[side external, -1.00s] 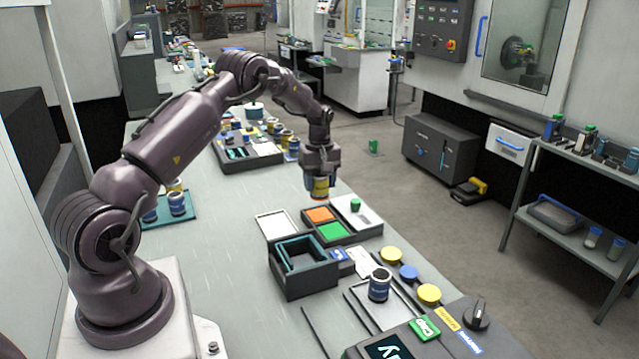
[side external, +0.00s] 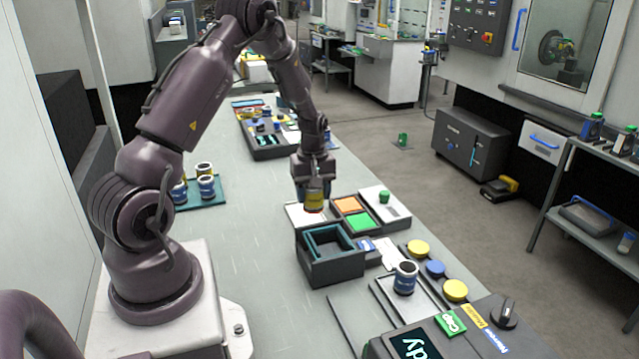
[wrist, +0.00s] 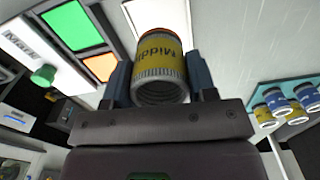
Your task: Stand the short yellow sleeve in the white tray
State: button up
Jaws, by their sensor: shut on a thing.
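The short yellow sleeve (side external: 314,199) is a yellow cylinder with dark lettering and a grey ribbed end. My gripper (side external: 314,189) is shut on it, with one finger on each side. In the wrist view the sleeve (wrist: 159,62) sits between the fingers of my gripper (wrist: 158,80), its open grey end toward the camera. The white tray (side external: 296,215) is a flat white panel left of the orange and green squares. The sleeve appears over its right part and hides some of it. I cannot tell whether the sleeve touches the tray.
A dark tray with orange (side external: 347,205) and green (side external: 361,222) squares lies just right of the sleeve. A white panel with a green knob (side external: 384,196) lies farther right. A dark open box (side external: 331,267) stands in front.

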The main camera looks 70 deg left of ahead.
aim_at(314, 213)
jog(key=shift+f, duration=3)
jog(key=shift+f, duration=0.2)
jog(key=o, duration=1.5)
jog(key=shift+r, duration=4.5)
jog(key=shift+d, duration=0.1)
